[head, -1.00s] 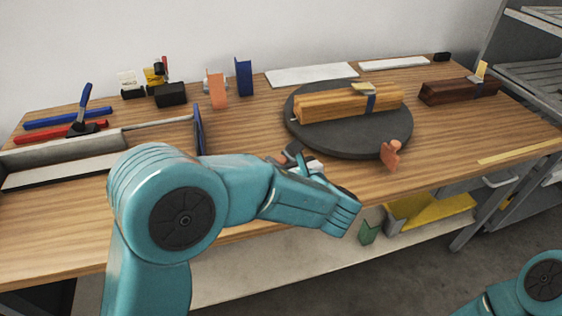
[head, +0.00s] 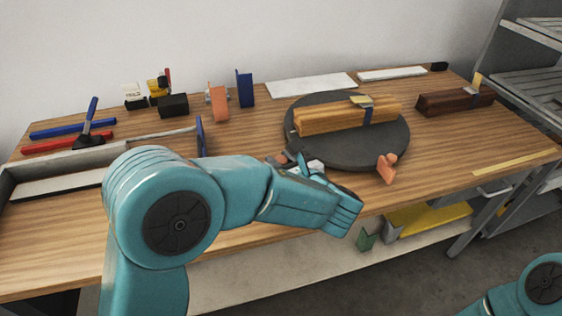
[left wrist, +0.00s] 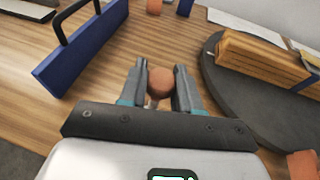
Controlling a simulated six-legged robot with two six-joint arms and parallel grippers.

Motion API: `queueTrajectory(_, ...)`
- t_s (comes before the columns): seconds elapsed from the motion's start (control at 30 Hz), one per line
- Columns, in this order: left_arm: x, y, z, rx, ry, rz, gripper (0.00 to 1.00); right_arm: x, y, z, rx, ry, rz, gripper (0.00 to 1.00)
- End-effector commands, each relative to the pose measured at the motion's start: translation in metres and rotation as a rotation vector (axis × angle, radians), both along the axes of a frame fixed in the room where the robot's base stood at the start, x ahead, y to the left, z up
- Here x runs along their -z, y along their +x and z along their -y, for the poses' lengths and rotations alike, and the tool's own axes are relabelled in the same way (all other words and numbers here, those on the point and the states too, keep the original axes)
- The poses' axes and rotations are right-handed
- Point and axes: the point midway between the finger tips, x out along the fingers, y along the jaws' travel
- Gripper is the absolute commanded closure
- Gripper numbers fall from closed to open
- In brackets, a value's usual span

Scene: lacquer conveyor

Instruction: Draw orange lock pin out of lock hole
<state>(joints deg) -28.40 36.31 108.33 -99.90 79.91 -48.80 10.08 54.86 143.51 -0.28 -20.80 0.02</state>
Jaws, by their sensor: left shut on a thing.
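The orange lock pin (left wrist: 160,82) shows in the left wrist view as a round orange-brown knob between the two fingers. My left gripper (left wrist: 160,90) is shut on it. In the head view the left gripper (head: 292,160) is low over the table, left of the dark round turntable, and only a small bit of orange shows beside its fingers. The lock hole and the pin's shank are hidden, so I cannot tell how deep the pin sits. My right gripper is out of view.
The dark turntable (head: 345,154) carries a wooden block (head: 330,118) with a strap. An orange knobbed piece (head: 386,168) is at its front edge. A blue upright panel (left wrist: 84,48) stands left of the gripper. Bare tabletop (head: 245,135) lies behind the gripper.

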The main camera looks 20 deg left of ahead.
Motion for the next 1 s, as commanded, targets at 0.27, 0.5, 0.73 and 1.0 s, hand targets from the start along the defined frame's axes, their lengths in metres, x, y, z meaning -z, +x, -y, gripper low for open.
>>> queueTrajectory(0.27, -0.009, 0.0, 0.0, 0.0, -0.001, 0.001, 1.0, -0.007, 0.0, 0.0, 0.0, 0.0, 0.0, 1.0)
queueTrajectory(0.5, -0.01, 0.0, 0.0, 0.0, -0.001, 0.001, 1.0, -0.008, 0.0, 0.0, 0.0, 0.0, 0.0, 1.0)
queueTrajectory(0.73, -0.027, 0.0, 0.0, -0.001, -0.001, 0.002, 1.0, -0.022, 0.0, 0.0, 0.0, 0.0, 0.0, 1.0)
queueTrajectory(1.0, -0.039, 0.0, 0.0, 0.0, -0.001, 0.001, 1.0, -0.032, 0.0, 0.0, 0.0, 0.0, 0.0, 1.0)
